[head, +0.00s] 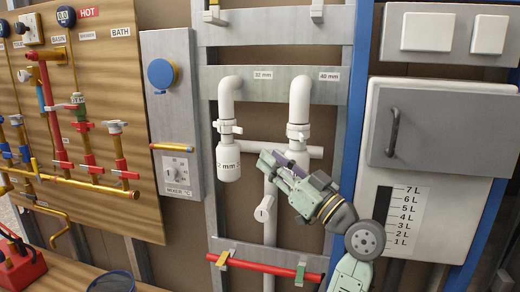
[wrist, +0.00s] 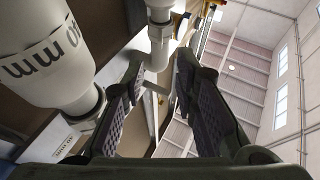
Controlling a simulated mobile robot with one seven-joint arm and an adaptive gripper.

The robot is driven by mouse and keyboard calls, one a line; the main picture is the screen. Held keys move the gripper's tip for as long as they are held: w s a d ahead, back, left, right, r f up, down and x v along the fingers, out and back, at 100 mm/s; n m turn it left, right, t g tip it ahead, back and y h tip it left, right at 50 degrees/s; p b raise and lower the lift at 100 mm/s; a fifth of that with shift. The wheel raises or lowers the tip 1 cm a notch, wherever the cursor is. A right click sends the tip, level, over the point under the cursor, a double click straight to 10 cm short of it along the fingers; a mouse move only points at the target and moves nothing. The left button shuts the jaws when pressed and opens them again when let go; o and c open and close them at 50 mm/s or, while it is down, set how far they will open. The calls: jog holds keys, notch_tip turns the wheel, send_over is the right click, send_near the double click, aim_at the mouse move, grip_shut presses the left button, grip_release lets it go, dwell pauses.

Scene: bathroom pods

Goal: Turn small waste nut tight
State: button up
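Two white waste pipes come down the wall frame in the head view, labelled 32 mm and 40 mm. The small waste nut (head: 228,127), a white collar with a side tab, is on the left 32 mm pipe above its white bottle trap (head: 228,160). The larger nut (head: 297,131) is on the 40 mm pipe. My gripper (head: 268,163) is right of the small trap and lower than the small nut, apart from it. In the wrist view my gripper (wrist: 158,80) is open, with no object held between its pads. The 40 mm trap is partly hidden behind my gripper.
A large white trap body (wrist: 45,55) stands close to the left finger in the wrist view. A white cross pipe (head: 312,151) runs near my gripper. A grey valve box (head: 172,115) stands left. A red pipe (head: 268,267) crosses below.

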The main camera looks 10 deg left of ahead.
jog(key=shift+v, duration=0.75)
jog(key=shift+s+r, duration=0.1)
jog(key=shift+r, duration=0.05)
jog(key=shift+c, duration=0.6)
jog(key=s+a+r+n, duration=0.1)
jog(key=n, duration=0.1)
jog(key=s+a+r+n+h+p, duration=0.1)
jog(key=s+r+n, duration=0.1)
jog(key=n, duration=0.1)
jog(key=s+a+r+n+h+p, duration=0.1)
jog(key=r+n, duration=0.1)
jog(key=shift+s+a+r+n, duration=0.15)
jog(key=shift+r+n, duration=0.1)
jog(key=shift+n, duration=0.05)
jog(key=c, duration=0.4)
jog(key=s+n+h, duration=0.1)
jog(key=n, duration=0.1)
jog(key=s+a+n+h+p, duration=0.1)
jog(key=n, duration=0.1)
jog(key=s+a+n+t+h, duration=0.1)
jog(key=n, duration=0.1)
jog(key=shift+s+a+r+n+h+p, duration=0.15)
jog(key=shift+a+r+n+h+p, duration=0.15)
jog(key=shift+r+h, duration=0.1)
grip_shut()
jog(key=w+a+n+p, duration=0.1)
jog(key=w+a+p, duration=0.3)
jog(key=w, duration=0.6)
jog(key=shift+a+f+h, duration=0.3)
jog(key=shift+a, duration=0.4)
